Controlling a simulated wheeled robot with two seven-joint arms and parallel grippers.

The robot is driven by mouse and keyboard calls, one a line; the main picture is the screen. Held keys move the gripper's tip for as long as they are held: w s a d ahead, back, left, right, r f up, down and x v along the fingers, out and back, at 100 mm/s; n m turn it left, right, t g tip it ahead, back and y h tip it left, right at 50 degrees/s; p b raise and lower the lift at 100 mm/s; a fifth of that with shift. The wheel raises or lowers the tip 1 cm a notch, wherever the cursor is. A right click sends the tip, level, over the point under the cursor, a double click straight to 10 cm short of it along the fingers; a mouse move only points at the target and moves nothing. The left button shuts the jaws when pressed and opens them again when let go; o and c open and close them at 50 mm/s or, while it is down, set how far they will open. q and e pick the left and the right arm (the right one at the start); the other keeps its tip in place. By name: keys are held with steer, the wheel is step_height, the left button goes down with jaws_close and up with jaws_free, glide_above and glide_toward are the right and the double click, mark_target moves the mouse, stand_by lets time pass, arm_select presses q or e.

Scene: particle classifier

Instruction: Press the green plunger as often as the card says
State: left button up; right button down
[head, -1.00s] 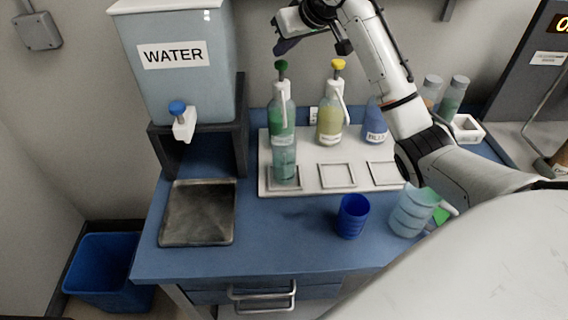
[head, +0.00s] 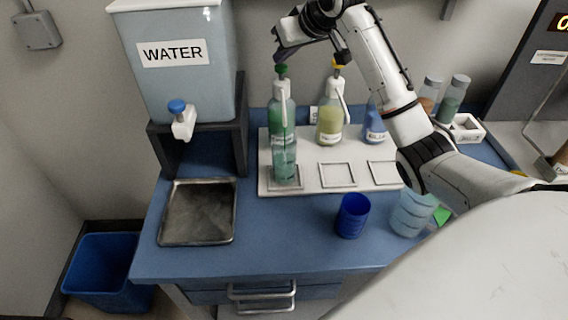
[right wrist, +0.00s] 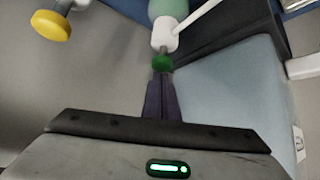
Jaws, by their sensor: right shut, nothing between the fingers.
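The green plunger (head: 282,69) tops the green bottle (head: 281,118) at the left of the pump row. It also shows in the right wrist view (right wrist: 162,63), with a short stem visible between it and the white pump head. My right gripper (head: 279,57) is shut and empty, its fingertips pointing down just above the plunger. In the right wrist view my right gripper (right wrist: 161,78) nearly meets the plunger; I cannot tell whether they touch. A clear cup (head: 285,162) stands below the green bottle's spout. No readable card shows. My left gripper is out of view.
A bottle with a yellow plunger (head: 330,125) and a blue bottle (head: 375,125) stand to the right on a white tray (head: 310,184). A blue cup (head: 352,217) and a clear ribbed cup (head: 412,214) stand in front. A water tank (head: 170,85) is at left.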

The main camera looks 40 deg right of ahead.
steer(key=shift+f, duration=0.65)
steer(key=shift+r, duration=0.1)
steer(key=shift+r+p, duration=0.3)
steer(key=shift+r, duration=1.3)
steer(key=shift+f, duration=0.1)
